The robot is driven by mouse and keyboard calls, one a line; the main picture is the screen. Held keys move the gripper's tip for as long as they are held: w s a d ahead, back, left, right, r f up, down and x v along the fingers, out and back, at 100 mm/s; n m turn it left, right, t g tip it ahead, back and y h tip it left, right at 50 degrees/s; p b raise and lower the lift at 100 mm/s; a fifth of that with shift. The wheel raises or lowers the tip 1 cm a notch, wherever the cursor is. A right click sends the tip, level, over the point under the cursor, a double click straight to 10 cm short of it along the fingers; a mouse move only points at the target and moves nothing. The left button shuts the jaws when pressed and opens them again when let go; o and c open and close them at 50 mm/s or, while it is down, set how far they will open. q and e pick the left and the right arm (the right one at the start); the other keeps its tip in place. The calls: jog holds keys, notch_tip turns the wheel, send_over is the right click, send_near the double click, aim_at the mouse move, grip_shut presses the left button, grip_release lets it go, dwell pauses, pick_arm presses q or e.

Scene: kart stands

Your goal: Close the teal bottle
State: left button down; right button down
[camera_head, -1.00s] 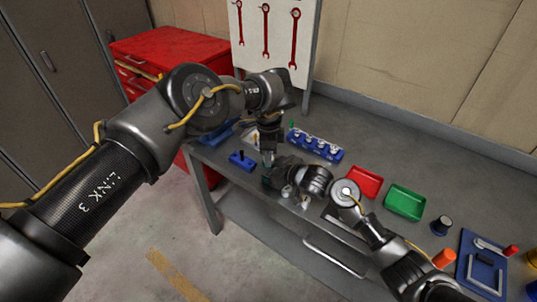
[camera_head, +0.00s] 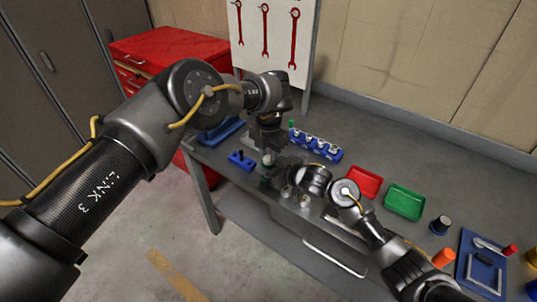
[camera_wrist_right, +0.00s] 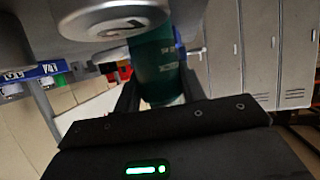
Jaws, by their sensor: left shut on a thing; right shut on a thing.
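The teal bottle (camera_wrist_right: 158,65) stands between the two dark fingers of my right gripper (camera_wrist_right: 157,92), which is shut on its body.
Small grey jars (camera_head: 287,191) stand close by the right gripper; one jar (camera_wrist_right: 103,25) is near in the wrist view. A blue rack (camera_head: 318,147) with several bottles is behind. A blue block (camera_head: 242,160) lies left. Red (camera_head: 364,181) and green (camera_head: 404,201) trays lie right.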

pick_arm(q)
jog(key=c, duration=1.1)
grip_release()
jog(key=shift+s, duration=0.15)
pick_arm(e)
jog(key=shift+f, duration=0.2)
pick_arm(q)
jog(key=shift+d+r, duration=0.1)
jog(key=shift+r, duration=2.15)
pick_arm(e)
jog(key=shift+s, duration=0.1)
pick_arm(q)
jog(key=shift+c, duration=0.4)
